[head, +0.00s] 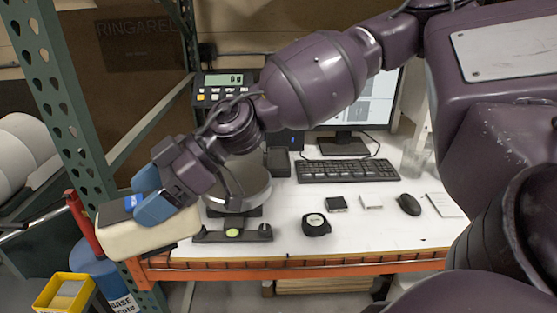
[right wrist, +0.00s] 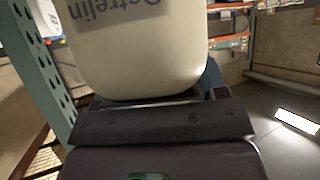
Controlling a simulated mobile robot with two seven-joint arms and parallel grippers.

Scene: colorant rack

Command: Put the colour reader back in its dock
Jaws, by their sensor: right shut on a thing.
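The cream, rounded block (head: 150,237), which looks like the colour reader, is in my right gripper (head: 152,193). The gripper's blue fingers are shut on it. It is held in the air off the table's left front corner. In the right wrist view the colour reader (right wrist: 145,55) fills the top middle, with dark lettering upside down on its face. A low black cradle with raised ends and a green disc (head: 233,233), which looks like the dock, stands empty at the table's front left, right of the colour reader. My left gripper is not in view.
The scale's round pan (head: 243,187) stands just behind the cradle. A black tape measure (head: 316,224) lies to its right. A keyboard (head: 333,171) and mouse (head: 409,204) are farther back. A green rack post (head: 62,85) stands left; a yellow bin (head: 62,293) is below.

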